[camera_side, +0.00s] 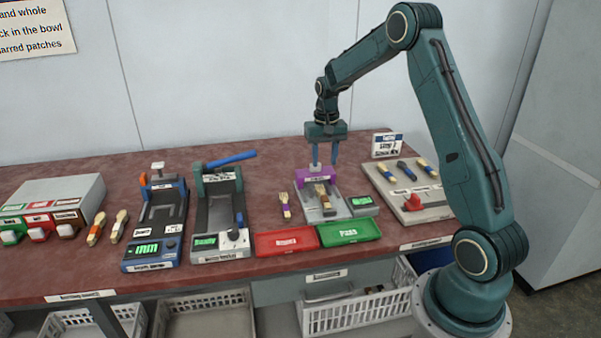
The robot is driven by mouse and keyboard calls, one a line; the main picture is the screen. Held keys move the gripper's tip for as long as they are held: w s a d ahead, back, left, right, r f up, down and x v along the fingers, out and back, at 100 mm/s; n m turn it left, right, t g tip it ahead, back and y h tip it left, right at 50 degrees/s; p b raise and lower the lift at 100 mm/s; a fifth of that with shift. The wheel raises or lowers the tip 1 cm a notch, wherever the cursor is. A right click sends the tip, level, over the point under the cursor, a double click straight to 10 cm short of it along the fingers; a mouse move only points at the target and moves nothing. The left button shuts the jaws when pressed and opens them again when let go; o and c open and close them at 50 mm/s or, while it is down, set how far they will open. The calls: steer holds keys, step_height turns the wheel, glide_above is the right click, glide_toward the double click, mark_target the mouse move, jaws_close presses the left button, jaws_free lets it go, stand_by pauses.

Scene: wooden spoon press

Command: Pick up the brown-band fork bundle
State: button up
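A light wooden bundle with a dark band, likely brown, (323,198) lies on the grey plate of a small device with a purple arch (317,176). Its head end is too small to make out clearly. A fork-shaped bundle with a purple band (284,206) lies on the table just left of that device. My gripper (324,164) points down above the purple arch, with its two fingers apart and nothing seen between them except part of the device behind. It appears to be above and clear of the dark-band bundle.
A red tray (286,242) and a green tray (349,231) lie in front of the device. Two bundles (96,229) (118,226) lie at left beside two presses (155,220) (219,213). A board (408,192) with several bundles and a red knob stands right.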

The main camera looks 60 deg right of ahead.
glide_above(323, 193)
steer(key=shift+a+f, duration=0.1)
steer(key=shift+f, duration=3.1)
steer(key=shift+f, duration=2.6)
jaws_close()
